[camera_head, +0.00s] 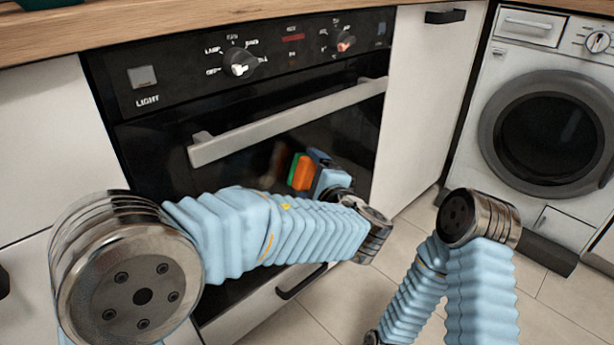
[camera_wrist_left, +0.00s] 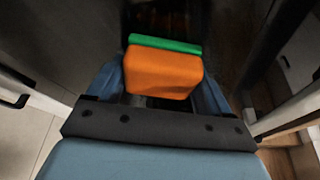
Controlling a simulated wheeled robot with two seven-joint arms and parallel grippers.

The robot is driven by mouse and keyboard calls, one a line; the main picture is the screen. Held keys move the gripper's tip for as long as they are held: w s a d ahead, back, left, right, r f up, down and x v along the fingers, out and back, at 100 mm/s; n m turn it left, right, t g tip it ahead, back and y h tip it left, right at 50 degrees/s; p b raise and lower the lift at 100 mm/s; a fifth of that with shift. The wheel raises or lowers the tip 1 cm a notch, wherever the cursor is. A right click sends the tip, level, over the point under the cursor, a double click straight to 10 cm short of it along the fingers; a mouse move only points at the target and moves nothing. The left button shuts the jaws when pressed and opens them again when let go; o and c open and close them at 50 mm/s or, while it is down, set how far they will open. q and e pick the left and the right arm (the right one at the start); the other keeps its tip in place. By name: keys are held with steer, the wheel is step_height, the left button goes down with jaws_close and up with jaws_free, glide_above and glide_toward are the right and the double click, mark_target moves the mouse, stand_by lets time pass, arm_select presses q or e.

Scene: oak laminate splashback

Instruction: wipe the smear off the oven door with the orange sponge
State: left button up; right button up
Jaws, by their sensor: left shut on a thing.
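The orange sponge (camera_head: 303,173) has a green layer on its face toward the oven door (camera_head: 225,172). My left gripper (camera_head: 312,172) is shut on it, below the oven's handle bar. In the left wrist view the sponge (camera_wrist_left: 163,72) sits between the two blue fingers, green edge (camera_wrist_left: 165,44) toward the dark glass. I cannot tell whether it touches the glass. A faint brownish smear (camera_head: 277,160) shows on the glass just left of the sponge. My left forearm hides the lower door. My right arm shows at the lower right; its gripper is out of view.
The silver handle bar (camera_head: 290,120) sticks out across the door above the sponge. The control panel with knobs (camera_head: 240,62) is above it. A drawer with a black handle (camera_head: 300,281) is below. A washing machine (camera_head: 550,130) stands at the right, with tiled floor in front.

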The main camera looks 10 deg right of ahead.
mark_target(296, 180)
arm_select(q)
steer(key=shift+s+a, duration=1.1)
steer(key=shift+a, duration=0.25)
steer(key=s+a, duration=0.3)
steer(key=a, duration=0.3)
steer(key=shift+s, duration=0.4)
steer(key=s+d, duration=0.3)
steer(key=s, duration=0.2)
steer(key=shift+d, duration=0.35)
steer(key=shift+s+d, duration=0.9)
steer(key=shift+s, duration=0.25)
